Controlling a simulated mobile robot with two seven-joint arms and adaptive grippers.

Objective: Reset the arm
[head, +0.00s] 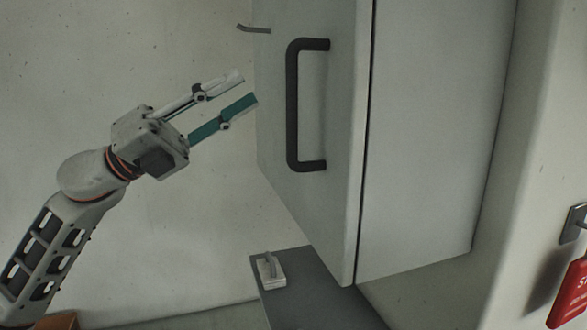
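My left arm comes in from the lower left of the head view. Its gripper (246,87) is open, with two parallel fingers apart and nothing between them. The fingers point up and right toward a grey cabinet door (335,200). The door carries a dark vertical bar handle (293,105). The fingertips are left of the handle in the picture, near the door's left edge; whether they touch the door I cannot tell. My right gripper is not in view.
A grey cabinet side (425,150) fills the right of centre. A small white object (271,270) lies on a dark grey surface (310,300) below the door. A red tag (570,293) hangs at the right edge. Pale wall surrounds my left arm.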

